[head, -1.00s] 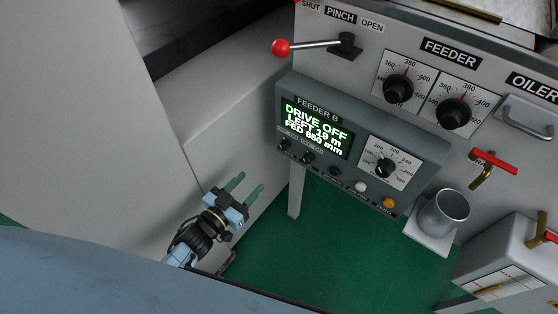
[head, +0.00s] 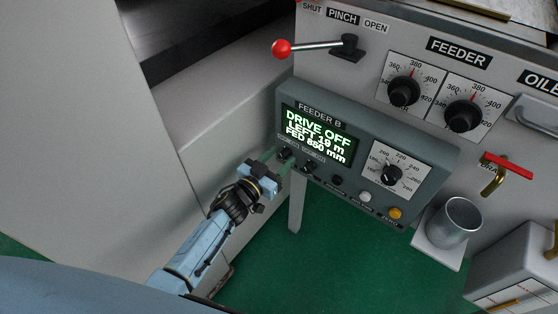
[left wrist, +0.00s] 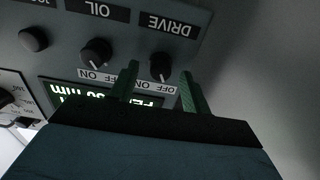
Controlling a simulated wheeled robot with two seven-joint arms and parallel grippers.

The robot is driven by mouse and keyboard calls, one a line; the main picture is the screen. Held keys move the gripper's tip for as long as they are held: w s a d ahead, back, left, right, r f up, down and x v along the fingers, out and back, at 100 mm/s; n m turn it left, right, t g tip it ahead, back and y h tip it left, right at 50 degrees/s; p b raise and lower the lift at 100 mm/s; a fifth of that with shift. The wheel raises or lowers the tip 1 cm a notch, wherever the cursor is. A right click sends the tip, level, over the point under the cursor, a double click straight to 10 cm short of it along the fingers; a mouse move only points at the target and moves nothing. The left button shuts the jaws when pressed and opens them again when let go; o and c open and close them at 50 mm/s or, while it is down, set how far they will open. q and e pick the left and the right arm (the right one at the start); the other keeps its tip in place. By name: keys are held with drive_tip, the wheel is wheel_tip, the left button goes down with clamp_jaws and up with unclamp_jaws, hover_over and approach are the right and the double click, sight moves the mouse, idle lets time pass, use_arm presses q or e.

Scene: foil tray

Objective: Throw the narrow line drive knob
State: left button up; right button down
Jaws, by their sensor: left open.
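The drive knob (left wrist: 162,66) is a small black knob under a DRIVE label, which appears upside down in the left wrist view. It also shows at the left end of the lower knob row in the head view (head: 284,152). The FEEDER B display (head: 316,135) reads DRIVE OFF, LEFT 19 m, FED 850 mm. My left gripper (head: 281,160) is open at this knob. In the left wrist view its green fingers (left wrist: 159,76) lie on either side of the knob; I cannot tell if they touch it. My right gripper is not in view.
The OIL knob (left wrist: 96,52) is close beside one finger. A dial (head: 391,175), white button (head: 365,197) and amber button (head: 395,213) are farther right on the box. The red-balled pinch lever (head: 282,47) juts out above. A metal cup (head: 455,222) stands lower right.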

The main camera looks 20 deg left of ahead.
use_arm(q)
drive_tip(key=shift+w+d, duration=0.1)
drive_tip(key=shift+w, duration=0.05)
drive_tip(key=c, duration=1)
drive_tip(key=shift+o, duration=0.2)
